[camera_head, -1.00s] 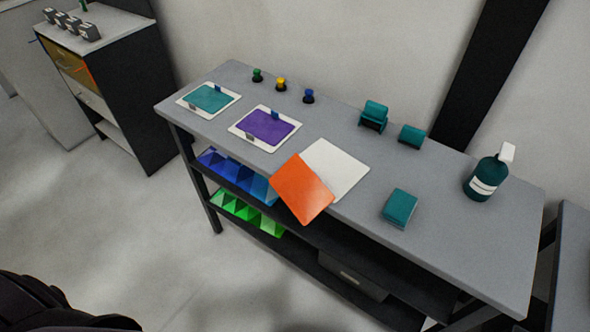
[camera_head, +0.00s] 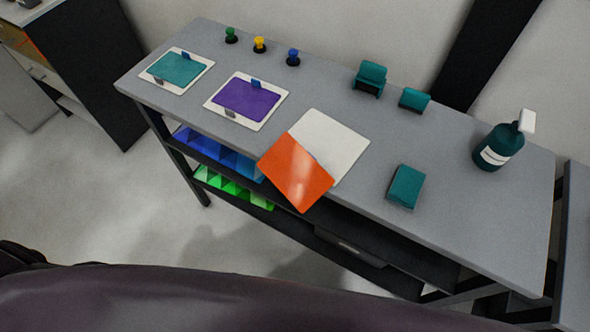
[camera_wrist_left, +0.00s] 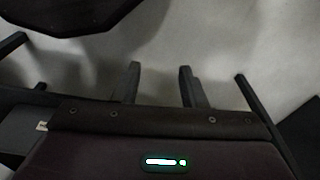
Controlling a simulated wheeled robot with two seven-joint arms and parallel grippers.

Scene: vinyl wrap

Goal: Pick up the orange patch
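The orange patch (camera_head: 296,175) is a flat square sheet at the front edge of the grey table. It lies partly over a white square panel (camera_head: 334,142) and overhangs the table edge. My left gripper (camera_wrist_left: 160,78) shows only in the left wrist view. Its fingers are apart with bare floor between them, and it is empty. The patch is not in the left wrist view. My right gripper is in neither current view.
The grey table (camera_head: 455,205) also holds a teal patch panel (camera_head: 177,68), a purple patch panel (camera_head: 246,99), small coloured knobs, teal blocks (camera_head: 406,187) and a spray bottle (camera_head: 499,148). Blue and green bins (camera_head: 234,188) sit on shelves below. Open floor lies in front.

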